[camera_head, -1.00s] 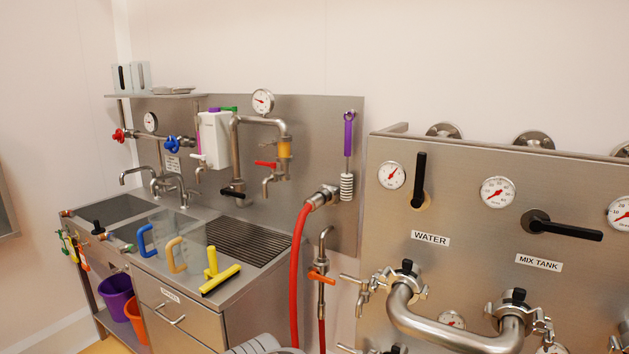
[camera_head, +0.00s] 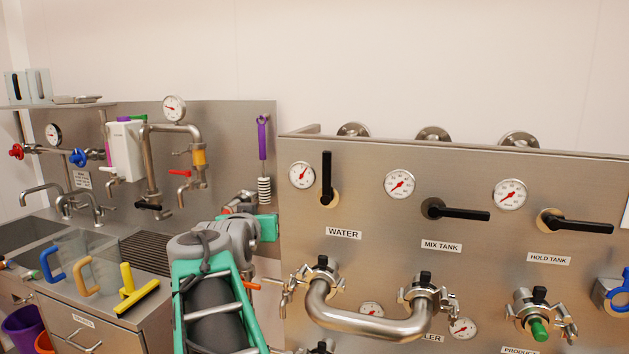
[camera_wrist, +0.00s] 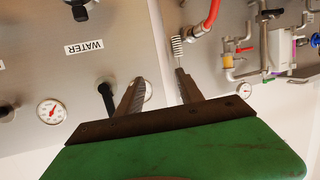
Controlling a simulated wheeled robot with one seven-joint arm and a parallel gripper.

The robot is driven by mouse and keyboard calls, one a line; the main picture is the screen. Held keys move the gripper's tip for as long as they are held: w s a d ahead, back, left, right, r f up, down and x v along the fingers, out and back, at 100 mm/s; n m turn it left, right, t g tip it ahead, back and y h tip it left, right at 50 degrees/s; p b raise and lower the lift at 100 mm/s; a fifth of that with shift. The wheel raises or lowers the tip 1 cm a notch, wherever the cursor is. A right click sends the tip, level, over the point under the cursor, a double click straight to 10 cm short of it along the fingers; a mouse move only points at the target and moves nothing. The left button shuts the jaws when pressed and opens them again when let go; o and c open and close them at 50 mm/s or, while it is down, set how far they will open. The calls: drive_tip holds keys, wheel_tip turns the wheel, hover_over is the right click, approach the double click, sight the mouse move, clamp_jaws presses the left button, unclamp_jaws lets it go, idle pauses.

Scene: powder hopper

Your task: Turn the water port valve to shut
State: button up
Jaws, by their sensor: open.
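The water port valve is a black lever (camera_head: 327,172) on a round tan seat, standing straight up on the steel panel above the WATER label (camera_head: 343,233). In the wrist view the lever (camera_wrist: 107,98) appears turned over, just left of my gripper's nearer finger. My gripper (camera_wrist: 161,90) is open, with nothing between its fingers, and the lever lies outside them. I cannot tell whether finger and lever touch. In the head view my grey and teal arm rises at the lower middle, left of the panel; the fingertips are not clear there.
The MIX TANK lever (camera_head: 458,211) and HOLD TANK lever (camera_head: 577,221) point right. A round gauge (camera_head: 302,175) sits left of the water lever. A steel U-pipe (camera_head: 370,321) juts out below. A sink bench stands left.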

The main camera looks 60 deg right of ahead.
sight(326, 169)
drive_tip(key=s+d+r+m+g+h, duration=0.4)
drive_tip(key=s+d+r, duration=0.4)
drive_tip(key=s+r, duration=0.15)
drive_tip(key=d+p, duration=0.1)
drive_tip(key=d, duration=0.2)
drive_tip(key=d+p, duration=0.1)
drive_tip(key=d, duration=0.2)
drive_tip(key=w+d+f+p, duration=0.1)
drive_tip(key=d, duration=0.2)
drive_tip(key=shift+w+p, duration=0.1)
drive_tip(key=shift+p, duration=0.25)
clamp_jaws()
